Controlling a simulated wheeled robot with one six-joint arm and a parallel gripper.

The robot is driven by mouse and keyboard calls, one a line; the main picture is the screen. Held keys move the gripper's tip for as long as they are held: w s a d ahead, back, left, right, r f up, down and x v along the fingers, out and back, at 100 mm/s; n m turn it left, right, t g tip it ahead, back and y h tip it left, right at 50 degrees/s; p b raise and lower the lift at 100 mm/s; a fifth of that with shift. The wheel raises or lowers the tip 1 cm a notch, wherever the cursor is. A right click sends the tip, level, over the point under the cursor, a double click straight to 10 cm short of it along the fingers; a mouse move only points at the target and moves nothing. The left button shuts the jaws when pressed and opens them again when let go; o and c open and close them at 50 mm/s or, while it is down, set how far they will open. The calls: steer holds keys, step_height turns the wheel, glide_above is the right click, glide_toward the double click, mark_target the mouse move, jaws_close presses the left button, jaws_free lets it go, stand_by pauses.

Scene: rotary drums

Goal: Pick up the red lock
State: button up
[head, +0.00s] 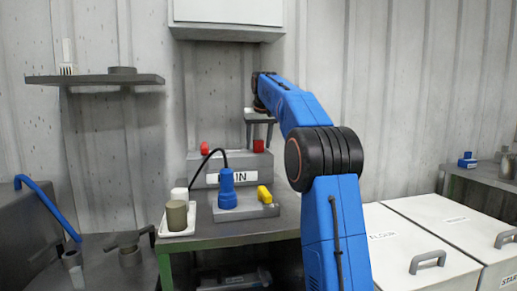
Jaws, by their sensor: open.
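A small red block (258,146), which looks like the red lock, sits at the top right of a grey box (198,172) with a partly hidden label ending in "IN". My gripper (259,137) points down just above the red block, its two fingers apart. I cannot tell whether the fingers reach down around the block or stay short of it. A second, rounder red piece (204,148) is at the top left of the same box.
The green-edged table (240,238) also holds a blue plug-like piece (227,190) with a black cable, a yellow piece (264,194) and a white tray (176,234) with cups. A white cabinet (228,14) hangs above. White bins (395,250) stand right.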

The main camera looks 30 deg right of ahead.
steer(key=c, duration=1.2)
